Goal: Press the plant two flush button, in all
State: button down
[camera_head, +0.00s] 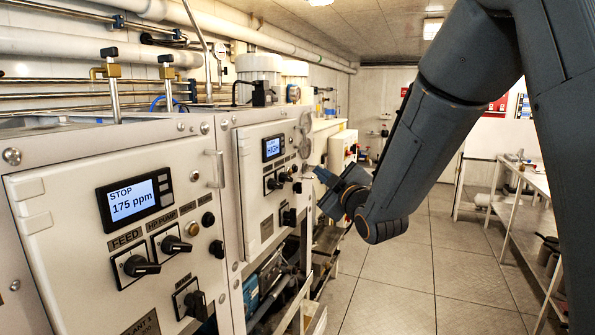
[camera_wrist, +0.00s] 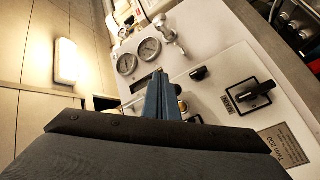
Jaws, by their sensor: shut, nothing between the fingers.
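The second, farther plant panel (camera_head: 265,182) is white, with a small lit display (camera_head: 272,148) reading HIGH. It carries black knobs (camera_head: 285,177) and a small black round control (camera_head: 297,187). My gripper (camera_head: 322,176) is at the right edge of this panel in the head view, its blue fingers together. In the wrist view the shut fingers (camera_wrist: 161,94) point at the white panel and cover part of it. A small round control (camera_wrist: 182,106) shows partly beside the fingers. I cannot tell which control is the flush button, nor whether the fingertips touch anything.
The nearer panel (camera_head: 60,240) has a display (camera_head: 134,201) reading STOP 175 ppm. In the wrist view, two gauges (camera_wrist: 149,49), a black knob (camera_wrist: 199,73) and a larger rotary switch (camera_wrist: 250,95) are close to the fingers. The floor (camera_head: 400,285) is clear; a table (camera_head: 525,178) stands right.

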jog(key=shift+s+d, duration=0.2)
jog(key=shift+d, duration=0.3)
jog(key=shift+s+d, duration=0.2)
jog(key=shift+d, duration=0.25)
jog(key=s+d+f+m+g+h, duration=0.3)
jog(key=s+d+f+m+g, duration=0.15)
jog(key=f, duration=0.35)
jog(key=s+d+f+m+g+h, duration=0.35)
jog(key=s+d+f, duration=0.2)
jog(key=f, duration=0.35)
jog(key=s+d+f+m+g, duration=0.1)
jog(key=s+f+m+g, duration=0.2)
jog(key=s, duration=0.7)
jog(key=s+d+f+m+g+b, duration=0.1)
jog(key=s+f+m+g, duration=0.2)
jog(key=s, duration=0.8)
notch_tip(320, 180, down, 2)
jog(key=shift+s+d+f+g, duration=0.2)
jog(key=shift+s+d+g, duration=0.15)
jog(key=shift+g, duration=0.65)
